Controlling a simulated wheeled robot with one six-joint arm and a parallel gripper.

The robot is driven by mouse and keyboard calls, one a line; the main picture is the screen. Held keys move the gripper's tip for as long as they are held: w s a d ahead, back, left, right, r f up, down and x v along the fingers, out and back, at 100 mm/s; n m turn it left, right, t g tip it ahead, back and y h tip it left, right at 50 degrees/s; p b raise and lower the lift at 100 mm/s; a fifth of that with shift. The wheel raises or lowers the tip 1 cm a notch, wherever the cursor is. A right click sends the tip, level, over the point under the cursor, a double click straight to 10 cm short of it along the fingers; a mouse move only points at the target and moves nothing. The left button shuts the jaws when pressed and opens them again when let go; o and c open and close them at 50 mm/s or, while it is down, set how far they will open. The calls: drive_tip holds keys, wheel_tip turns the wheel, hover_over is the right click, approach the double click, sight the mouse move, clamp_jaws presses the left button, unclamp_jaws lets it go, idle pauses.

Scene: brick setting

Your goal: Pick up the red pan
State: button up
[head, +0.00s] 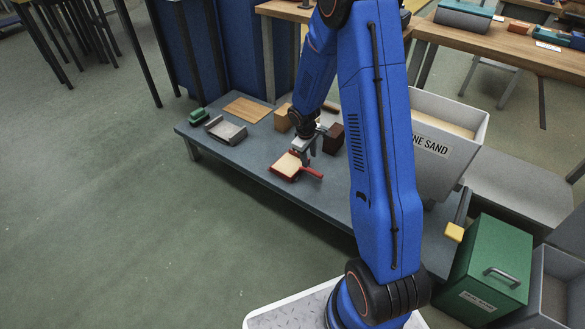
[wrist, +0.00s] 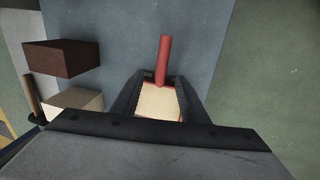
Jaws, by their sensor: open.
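The red pan (head: 286,165) is a shallow square pan with a red rim, a cream-coloured inside and a red handle. It rests on the low grey table (head: 255,163), near its front edge, with the handle pointing right. In the wrist view the pan (wrist: 160,101) lies between the two dark fingers, with its handle pointing up the picture. My gripper (head: 305,158) is just above and beside the pan in the head view. My gripper (wrist: 158,90) is open around the pan; I cannot tell if the fingers touch it. Part of the pan is hidden by my gripper.
A dark red-brown block (head: 334,138) and a tan block (head: 283,118) stand close behind my gripper. A grey tray (head: 226,131), a green object (head: 199,116) and a wooden board (head: 247,110) lie to the left. A sand bin (head: 432,150) stands right.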

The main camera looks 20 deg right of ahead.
sight(310, 170)
drive_tip(key=f, duration=0.3)
drive_tip(key=d+f, duration=0.1)
drive_tip(key=f, duration=0.1)
drive_tip(key=shift+w, duration=0.2)
drive_tip(key=shift+d+f, duration=0.15)
drive_tip(key=shift+f, duration=1.7)
drive_tip(key=shift+w+d+f, duration=0.1)
drive_tip(key=shift+d+f, duration=0.05)
drive_tip(key=shift+f, duration=0.6)
clamp_jaws()
